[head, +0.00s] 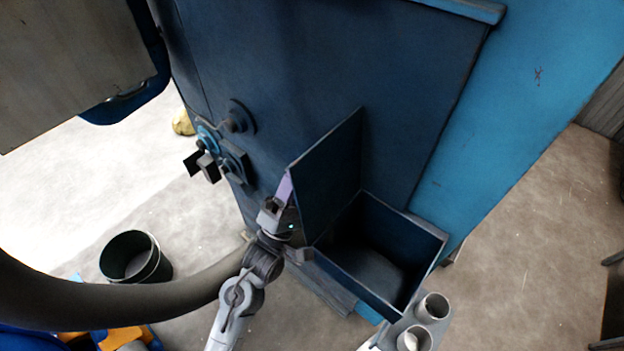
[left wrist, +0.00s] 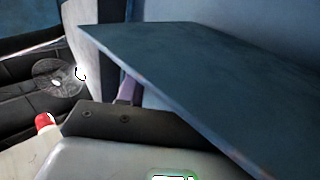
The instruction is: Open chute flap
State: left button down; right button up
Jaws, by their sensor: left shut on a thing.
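The chute flap (head: 330,172) is a dark blue panel standing raised above the chute box (head: 415,225) on the front of the blue blaster cabinet. The box's inside shows from above. My left gripper (head: 284,205) is at the flap's left edge, shut on a light purple piece there that looks like the flap's handle (head: 285,188). In the left wrist view the flap (left wrist: 210,85) slants across the picture, and the purple handle (left wrist: 128,90) shows just beyond my gripper's dark jaw. The fingertips are mostly hidden. My right gripper is not in view.
A grey two-tube holder (head: 433,306) is at the box's lower right corner. Knobs and switches (head: 222,140) stick out of the cabinet left of the flap. A thick grey hose (head: 130,300) crosses the lower left, near a black bucket (head: 135,258).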

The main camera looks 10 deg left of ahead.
pick_arm(q)
jog(key=shift+w+a+f+n+t+y, duration=0.1)
jog(key=shift+w+a+n+t+y, duration=0.15)
jog(key=shift+n+y, duration=0.35)
jog(key=shift+w+a+f+n+t+y, duration=0.15)
jog(key=shift+a+n+y, duration=0.2)
jog(key=shift+n+y, duration=0.2)
jog(key=shift+r, duration=0.1)
jog(key=c, duration=0.8)
grip_release()
jog(key=b+v, duration=0.3)
jog(key=v, duration=0.8)
